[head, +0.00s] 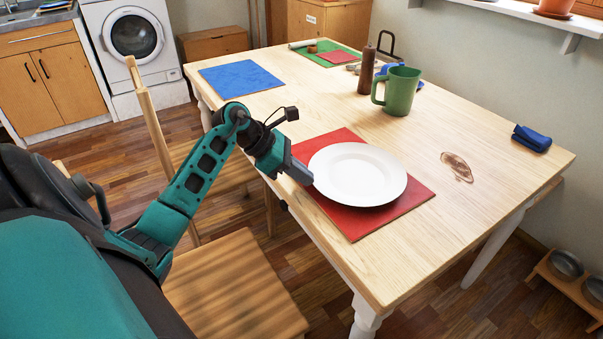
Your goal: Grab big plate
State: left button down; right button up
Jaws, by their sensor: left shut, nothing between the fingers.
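The big white plate (358,174) lies flat on a red placemat (362,226) near the front edge of the wooden table. My left gripper (303,175) is at the plate's left rim, with its fingertips shut and nothing between them. I cannot tell whether the fingertips touch the rim. My right gripper is out of view.
A green mug (401,92) and a brown grinder (366,72) stand behind the plate. A blue placemat (240,79) lies at the table's left. A brown stain (457,167) and a blue stapler-like object (532,138) are at right. A wooden chair (235,285) stands in front.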

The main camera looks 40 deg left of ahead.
aim_at(343, 187)
pick_arm(q)
jog(key=shift+w+d+b, duration=0.65)
jog(key=shift+w+d, duration=1.15)
jog(key=shift+d, duration=0.2)
